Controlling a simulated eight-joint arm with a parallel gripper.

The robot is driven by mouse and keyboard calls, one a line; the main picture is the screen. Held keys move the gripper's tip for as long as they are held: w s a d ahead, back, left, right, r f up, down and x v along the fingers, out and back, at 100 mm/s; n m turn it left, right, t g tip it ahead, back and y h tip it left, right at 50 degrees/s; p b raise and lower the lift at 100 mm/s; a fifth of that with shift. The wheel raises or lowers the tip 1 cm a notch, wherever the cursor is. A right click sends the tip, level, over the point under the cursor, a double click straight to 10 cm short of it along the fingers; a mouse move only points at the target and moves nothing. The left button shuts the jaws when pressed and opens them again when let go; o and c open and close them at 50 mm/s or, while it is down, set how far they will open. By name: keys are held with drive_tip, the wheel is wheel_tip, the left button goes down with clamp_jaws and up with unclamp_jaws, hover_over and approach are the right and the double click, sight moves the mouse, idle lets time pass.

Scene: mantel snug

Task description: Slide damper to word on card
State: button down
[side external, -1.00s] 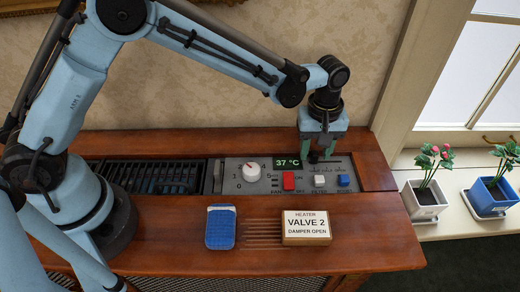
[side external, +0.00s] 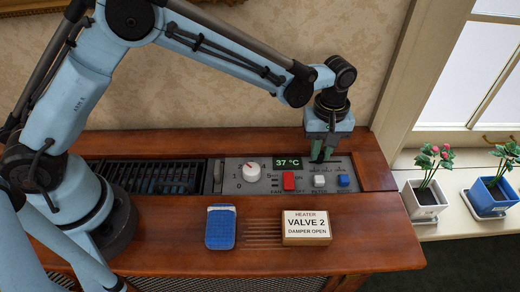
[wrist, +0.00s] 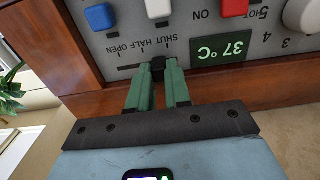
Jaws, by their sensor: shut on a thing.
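The card (side external: 307,228) on the wooden ledge reads HEATER, VALVE 2, DAMPER OPEN. The damper slider has a dark knob (wrist: 160,63) on a slot in the grey panel (side external: 240,190), marked SHUT, HALF and OPEN. In the wrist view the labels are upside down, with OPEN at the left. The knob appears between the SHUT and HALF labels; its exact mark is hard to tell. My gripper (wrist: 160,70) is shut on the knob, with a green finger on each side. In the side view my gripper (side external: 321,157) hides the knob.
The panel also has a white dial (side external: 251,172), a red switch (side external: 289,181), a white button (side external: 319,180), a blue button (side external: 343,180) and a 37 °C display (side external: 288,163). A blue pad (side external: 220,227) lies left of the card. Potted plants (side external: 425,192) stand on the sill.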

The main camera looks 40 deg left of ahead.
drive_tip(key=shift+w+d, duration=1.85)
drive_tip(key=c, duration=1)
unclamp_jaws()
drive_tip(key=shift+c, duration=0.2)
wheel_tip(320, 180, up, 12)
drive_tip(key=shift+r, duration=0.1)
